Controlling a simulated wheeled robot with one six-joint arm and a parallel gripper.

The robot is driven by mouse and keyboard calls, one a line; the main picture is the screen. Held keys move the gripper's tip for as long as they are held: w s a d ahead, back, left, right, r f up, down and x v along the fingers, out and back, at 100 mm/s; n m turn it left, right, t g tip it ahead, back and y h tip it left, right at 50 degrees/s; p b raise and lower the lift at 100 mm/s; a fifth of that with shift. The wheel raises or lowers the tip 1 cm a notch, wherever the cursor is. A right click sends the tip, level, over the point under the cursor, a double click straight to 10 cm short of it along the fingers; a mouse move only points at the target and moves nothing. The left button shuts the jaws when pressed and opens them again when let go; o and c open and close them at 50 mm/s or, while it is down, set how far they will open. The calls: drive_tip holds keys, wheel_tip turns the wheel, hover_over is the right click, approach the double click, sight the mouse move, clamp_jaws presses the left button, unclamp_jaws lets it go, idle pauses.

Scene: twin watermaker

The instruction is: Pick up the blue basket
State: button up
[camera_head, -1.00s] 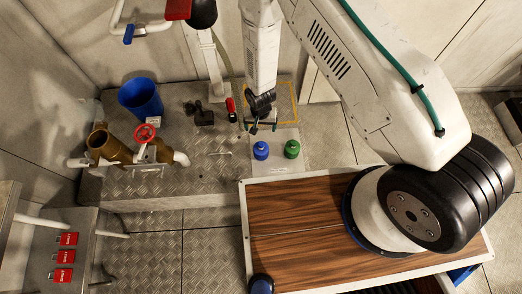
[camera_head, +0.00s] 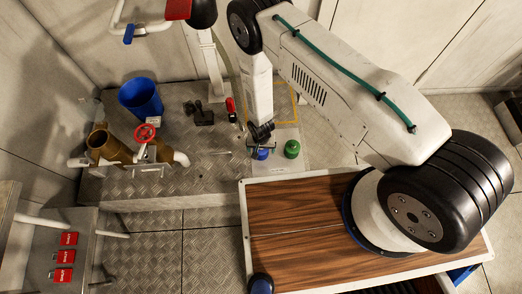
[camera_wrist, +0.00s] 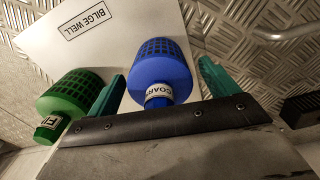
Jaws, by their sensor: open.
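The blue basket (camera_wrist: 162,70) is a mesh-sided cylinder with a white label reading "COAR…" on its neck. In the wrist view it lies between the two green fingertips of my gripper (camera_wrist: 160,92), which is open. I cannot tell whether the fingers touch it. In the head view the blue basket (camera_head: 261,154) is partly hidden below my gripper (camera_head: 262,142). A similar green basket (camera_head: 292,149) stands just to its right, and in the wrist view the green basket (camera_wrist: 72,97) is left of the left finger.
The baskets are by a pale plate (camera_wrist: 105,50) marked "BILGE WELL". A blue bucket (camera_head: 141,98), a brass pipe (camera_head: 108,146) with a red handwheel (camera_head: 144,133), and a black item (camera_head: 203,117) stand left on the metal platform. A wooden top (camera_head: 300,213) lies in front.

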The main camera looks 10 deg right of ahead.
sight(262, 150)
drive_tip(key=c, duration=1.1)
drive_tip(key=shift+r, duration=0.1)
drive_tip(key=shift+r, duration=0.55)
wheel_tip(262, 150, up, 2)
drive_tip(key=shift+r, duration=0.1)
drive_tip(key=shift+s+d+r, duration=0.1)
drive_tip(key=shift+s+r, duration=0.05)
drive_tip(key=shift+s, duration=0.45)
drive_tip(key=s, duration=0.5)
drive_tip(key=s+d+r, duration=0.1)
drive_tip(key=s, duration=0.3)
drive_tip(key=s+d, duration=0.1)
drive_tip(key=s, duration=0.4)
drive_tip(key=shift+s+d+r, duration=0.15)
drive_tip(key=shift+s+d, duration=0.05)
drive_tip(key=shift+s, duration=0.1)
